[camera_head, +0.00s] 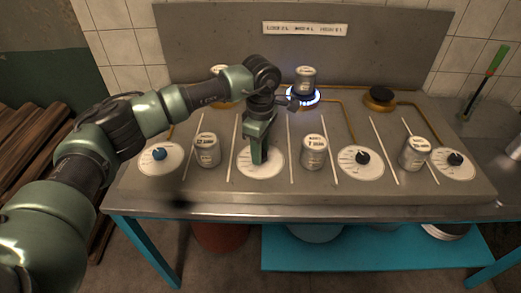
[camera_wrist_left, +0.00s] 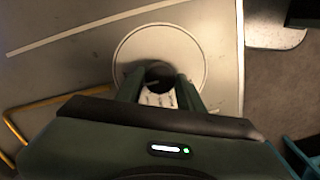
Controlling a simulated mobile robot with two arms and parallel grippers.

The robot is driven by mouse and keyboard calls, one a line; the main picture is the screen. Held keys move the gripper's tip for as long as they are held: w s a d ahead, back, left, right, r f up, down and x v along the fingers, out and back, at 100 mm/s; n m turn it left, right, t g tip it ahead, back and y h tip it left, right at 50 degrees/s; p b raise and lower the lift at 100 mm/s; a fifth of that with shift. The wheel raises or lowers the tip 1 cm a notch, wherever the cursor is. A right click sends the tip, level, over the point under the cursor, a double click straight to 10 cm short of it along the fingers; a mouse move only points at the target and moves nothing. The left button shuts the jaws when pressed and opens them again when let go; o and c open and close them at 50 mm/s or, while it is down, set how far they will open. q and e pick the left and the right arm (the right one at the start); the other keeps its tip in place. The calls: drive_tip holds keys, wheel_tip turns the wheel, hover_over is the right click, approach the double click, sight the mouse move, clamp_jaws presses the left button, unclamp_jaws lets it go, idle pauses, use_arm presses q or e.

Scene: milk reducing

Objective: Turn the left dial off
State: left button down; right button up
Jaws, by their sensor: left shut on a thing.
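My left gripper (camera_head: 259,158) points down over a round white dial plate (camera_head: 276,168), the second from the left on the stove's front. In the left wrist view, its two fingers (camera_wrist_left: 158,88) are on either side of a dark dial knob (camera_wrist_left: 158,72), shut on it. The head view hides this knob behind the fingers. A blue dial knob (camera_head: 160,154) sits on the leftmost plate, apart from the gripper. A burner (camera_head: 302,96) at the back burns with a blue flame under a small can (camera_head: 305,78). My right gripper is not in view.
Labelled cans stand between the dials: one on the left (camera_head: 207,150), one in the middle (camera_head: 314,152) and one on the right (camera_head: 415,153). Two more dark knobs (camera_head: 362,158) (camera_head: 455,158) are to the right. A brass burner (camera_head: 380,97) is unlit at the back right.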

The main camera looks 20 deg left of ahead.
use_arm(q)
drive_tip(key=shift+r, duration=0.1)
drive_tip(key=c, duration=0.9)
unclamp_jaws()
wheel_tip(320, 180, up, 8)
drive_tip(key=shift+f+b, duration=0.1)
drive_tip(key=shift+b, duration=0.4)
drive_tip(key=shift+f, duration=0.1)
